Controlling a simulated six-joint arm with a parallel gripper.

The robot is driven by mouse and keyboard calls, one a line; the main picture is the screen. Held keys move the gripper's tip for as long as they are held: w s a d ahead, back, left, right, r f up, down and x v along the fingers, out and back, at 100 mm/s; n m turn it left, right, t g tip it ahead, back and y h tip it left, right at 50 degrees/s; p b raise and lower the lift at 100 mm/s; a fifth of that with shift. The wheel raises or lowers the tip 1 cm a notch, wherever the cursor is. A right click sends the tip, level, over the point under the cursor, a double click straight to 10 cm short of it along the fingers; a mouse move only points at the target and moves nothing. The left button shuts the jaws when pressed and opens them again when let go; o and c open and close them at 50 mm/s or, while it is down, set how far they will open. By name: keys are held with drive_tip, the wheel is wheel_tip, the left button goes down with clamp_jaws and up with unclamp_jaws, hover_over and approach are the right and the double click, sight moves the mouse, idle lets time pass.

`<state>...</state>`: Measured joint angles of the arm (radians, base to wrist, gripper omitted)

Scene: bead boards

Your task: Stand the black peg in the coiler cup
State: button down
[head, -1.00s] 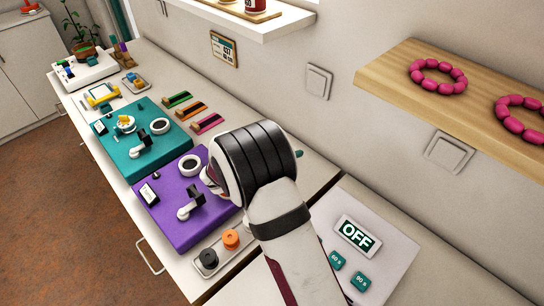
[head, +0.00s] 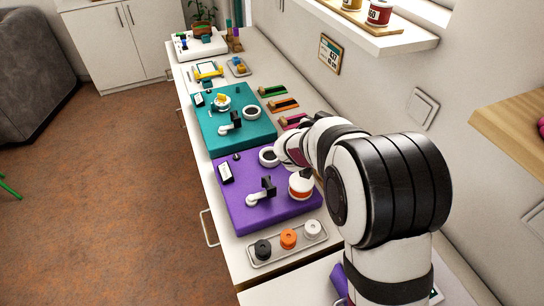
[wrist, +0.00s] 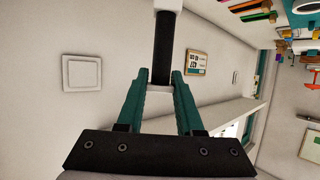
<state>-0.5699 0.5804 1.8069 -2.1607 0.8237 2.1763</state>
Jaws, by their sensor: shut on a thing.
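In the wrist view, my gripper's teal fingers (wrist: 160,82) are shut on the black peg (wrist: 163,52), which has a black shaft and white parts at both ends. Part of its upper end is cut off by the frame edge. In the head view, my gripper's fingers and the peg are hidden by my arm at the right side of the purple board (head: 240,215). A white ring-shaped cup (head: 269,156) sits at the back of that board, close to my arm. I cannot tell for sure that it is the coiler cup.
The purple board also bears a crank with a black block (head: 268,186) and a small label block (head: 226,172). A teal board (head: 215,135) lies behind it. A tray (head: 268,259) holds black, orange and white spools in front. The wall and shelf (head: 385,35) bound the right.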

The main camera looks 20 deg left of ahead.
drive_tip(key=shift+n+y, duration=0.9)
drive_tip(key=shift+s+a+f, duration=0.1)
drive_tip(key=shift+a+f, duration=1.5)
drive_tip(key=shift+a, duration=1.1)
drive_tip(key=shift+s+a+f, duration=0.1)
drive_tip(key=shift+a+f, duration=1.5)
drive_tip(key=shift+a, duration=1.15)
drive_tip(key=shift+a+f, duration=1.6)
drive_tip(key=shift+a, duration=1.1)
drive_tip(key=c, duration=0.6)
unclamp_jaws()
drive_tip(key=shift+f, duration=0.1)
drive_tip(key=shift+o, duration=0.2)
